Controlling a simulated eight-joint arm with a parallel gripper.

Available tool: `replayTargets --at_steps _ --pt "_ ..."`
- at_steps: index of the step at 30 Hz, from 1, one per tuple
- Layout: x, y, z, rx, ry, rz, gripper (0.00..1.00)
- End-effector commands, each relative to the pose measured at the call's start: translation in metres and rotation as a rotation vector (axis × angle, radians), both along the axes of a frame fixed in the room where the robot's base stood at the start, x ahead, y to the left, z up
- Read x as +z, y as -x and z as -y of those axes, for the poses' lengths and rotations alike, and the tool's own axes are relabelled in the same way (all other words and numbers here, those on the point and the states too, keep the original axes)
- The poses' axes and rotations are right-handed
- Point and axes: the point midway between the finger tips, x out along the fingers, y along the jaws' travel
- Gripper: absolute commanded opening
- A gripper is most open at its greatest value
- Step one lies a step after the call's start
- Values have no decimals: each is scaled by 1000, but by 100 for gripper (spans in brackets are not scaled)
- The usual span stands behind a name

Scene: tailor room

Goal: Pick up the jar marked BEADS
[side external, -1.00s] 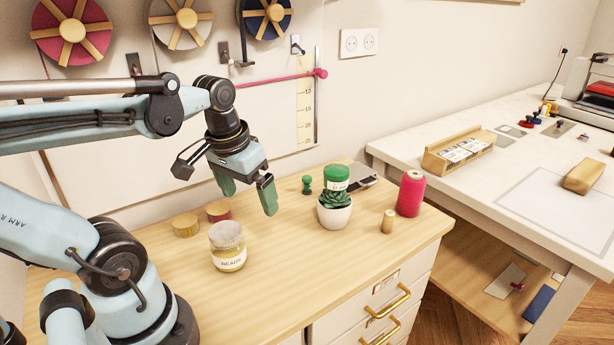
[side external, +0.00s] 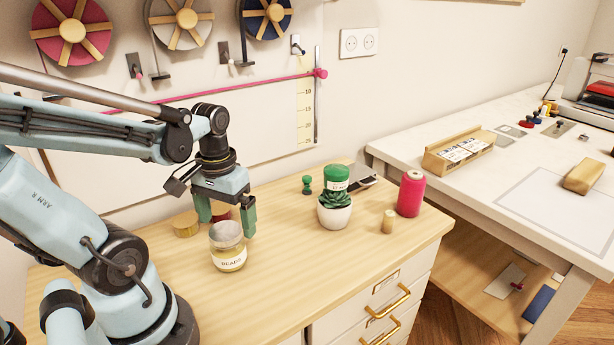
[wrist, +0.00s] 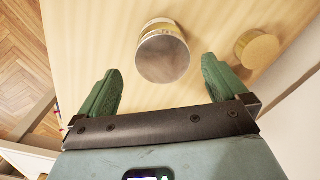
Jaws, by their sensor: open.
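The jar marked BEADS (side external: 228,249) stands upright on the wooden cabinet top (side external: 290,270). It is a glass jar with a greyish top and a white label. In the wrist view the jar (wrist: 163,52) is ahead of the fingertips, roughly centred between them. My gripper (side external: 226,222) is open, its green fingers pointing down behind and above the jar in the side view. In the wrist view my gripper (wrist: 160,82) is empty, with its fingers spread wider than the jar.
A potted succulent (side external: 335,213), a pink thread spool (side external: 411,194) and a small wooden spool (side external: 388,221) stand to the right. The cabinet top in front is clear.

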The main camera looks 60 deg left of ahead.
Motion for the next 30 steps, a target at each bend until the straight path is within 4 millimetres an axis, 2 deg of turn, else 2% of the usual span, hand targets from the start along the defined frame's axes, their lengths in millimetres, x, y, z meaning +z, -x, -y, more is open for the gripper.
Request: replayTargets --at_steps 5,21,30 --pt "-5 1 0 0 0 0 100" --pt "-49 6 -1 0 -1 1 100" --pt "-53 6 -1 0 0 0 100"
